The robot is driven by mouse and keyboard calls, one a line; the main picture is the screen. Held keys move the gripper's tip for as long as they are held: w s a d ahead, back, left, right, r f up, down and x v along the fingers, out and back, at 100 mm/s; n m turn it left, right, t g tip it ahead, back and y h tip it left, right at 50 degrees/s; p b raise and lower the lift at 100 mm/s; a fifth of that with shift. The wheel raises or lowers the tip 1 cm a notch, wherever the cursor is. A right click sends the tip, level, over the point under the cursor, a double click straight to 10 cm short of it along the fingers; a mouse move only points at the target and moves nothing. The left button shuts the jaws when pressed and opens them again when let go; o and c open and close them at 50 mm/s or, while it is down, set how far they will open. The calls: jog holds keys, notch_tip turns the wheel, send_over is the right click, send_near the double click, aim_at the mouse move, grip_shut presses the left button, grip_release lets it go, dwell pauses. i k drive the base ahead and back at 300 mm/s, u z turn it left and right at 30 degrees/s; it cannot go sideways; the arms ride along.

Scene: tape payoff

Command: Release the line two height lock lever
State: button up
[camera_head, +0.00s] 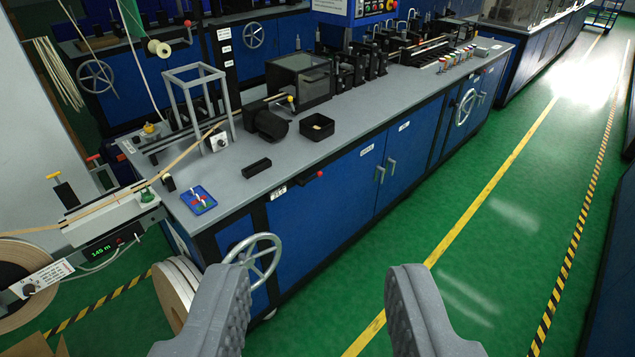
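My gripper (318,270) is open and empty, its two grey fingers wide apart at the bottom of the view. A short lever with a red knob (320,174) sticks out from the front top edge of the near blue bench, pointing right. It lies beyond and above the fingers, apart from them. A small white label (278,192) is at its left end, too small to read surely. A grey handwheel (252,260) is on the bench front below, partly behind the left finger. I cannot tell for certain which lever is line two's height lock.
The bench top (340,140) carries a black tray (317,126), a dark-lidded box (299,80) and a grey frame. Green floor (470,250) with yellow lines is clear at right.

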aim_at(312, 179)
jog(key=z, duration=0.45)
jog(key=i, duration=2)
jog(key=u, duration=0.75)
